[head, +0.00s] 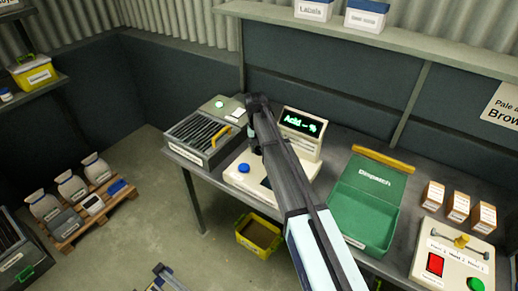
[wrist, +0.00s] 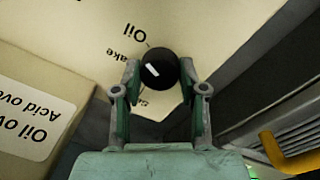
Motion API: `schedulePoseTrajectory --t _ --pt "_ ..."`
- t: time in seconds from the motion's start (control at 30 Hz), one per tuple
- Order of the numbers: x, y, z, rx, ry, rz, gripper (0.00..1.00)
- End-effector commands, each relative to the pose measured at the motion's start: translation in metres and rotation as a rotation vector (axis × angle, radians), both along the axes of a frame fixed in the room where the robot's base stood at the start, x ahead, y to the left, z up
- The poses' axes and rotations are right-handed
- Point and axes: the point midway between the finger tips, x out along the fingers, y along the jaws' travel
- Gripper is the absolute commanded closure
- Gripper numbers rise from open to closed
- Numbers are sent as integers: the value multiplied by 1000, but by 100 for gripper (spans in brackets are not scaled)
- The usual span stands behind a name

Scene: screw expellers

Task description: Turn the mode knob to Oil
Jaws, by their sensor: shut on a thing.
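In the wrist view the round black mode knob (wrist: 160,62) sits on a cream panel (wrist: 90,45). It bears a short white mark, left of its middle. The word "Oil" (wrist: 133,30) is printed above left of the knob, with a partly hidden word ending in "ake" to its left and another partly covered word below. My gripper (wrist: 159,74) is shut on the knob, one finger on each side. In the head view the cream analyser (head: 240,182) has a screen (head: 301,124) reading "Acid - %". My arm hides the knob there.
A dark slotted tray (head: 198,138) with a yellow handle is left of the analyser. A green Dispatch box (head: 362,215) is on its right. A label card (wrist: 28,120) is close by the panel. A yellow crate (head: 260,235) stands on the floor.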

Motion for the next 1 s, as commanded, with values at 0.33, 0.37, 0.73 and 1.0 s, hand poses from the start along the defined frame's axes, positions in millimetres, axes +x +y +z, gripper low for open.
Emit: schedulePoseTrajectory --t 0.33,0.37,0.73,1.0 --pt "-1 0 -2 0 5 -114 93" --pt "-1 0 -2 0 5 -118 93" --pt "-2 0 -2 0 5 -127 93" --pt "-1 0 -1 0 3 -125 33"
